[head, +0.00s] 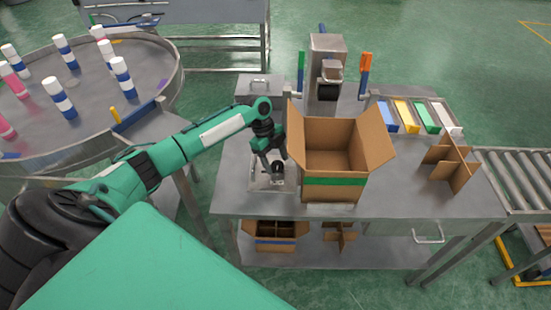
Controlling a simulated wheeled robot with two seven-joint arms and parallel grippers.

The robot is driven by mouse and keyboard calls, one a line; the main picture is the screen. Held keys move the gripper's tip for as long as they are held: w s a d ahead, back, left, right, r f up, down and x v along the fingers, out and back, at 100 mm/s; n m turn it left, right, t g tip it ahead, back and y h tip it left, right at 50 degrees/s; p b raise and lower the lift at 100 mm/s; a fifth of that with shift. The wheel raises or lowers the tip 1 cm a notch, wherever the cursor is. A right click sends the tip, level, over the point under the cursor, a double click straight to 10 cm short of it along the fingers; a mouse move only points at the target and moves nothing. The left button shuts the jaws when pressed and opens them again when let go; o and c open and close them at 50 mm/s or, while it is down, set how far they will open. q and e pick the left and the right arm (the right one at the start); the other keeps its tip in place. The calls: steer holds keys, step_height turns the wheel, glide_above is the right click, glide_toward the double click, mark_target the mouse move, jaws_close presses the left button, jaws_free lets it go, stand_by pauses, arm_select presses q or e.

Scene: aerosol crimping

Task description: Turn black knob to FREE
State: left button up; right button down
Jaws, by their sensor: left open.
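My left gripper (271,160) points down over a metal plate (262,184) on the steel bench, left of the open cardboard box. Its jaws are open. A small dark round part (278,170), which looks like the black knob, is right at the fingertips. I cannot tell whether the fingers touch it. The gripper partly covers it, and its pointer and any FREE marking are too small to read. My right gripper is not in view.
The open cardboard box (334,187) with a green band stands close to the right of the gripper. A steel press (327,60) stands behind it. A cardboard divider (450,168) and colored blocks are at right. A round table (80,85) with several cans is at left.

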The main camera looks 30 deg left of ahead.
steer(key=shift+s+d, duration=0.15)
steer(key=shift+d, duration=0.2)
arm_select(q)
steer(key=c, duration=1)
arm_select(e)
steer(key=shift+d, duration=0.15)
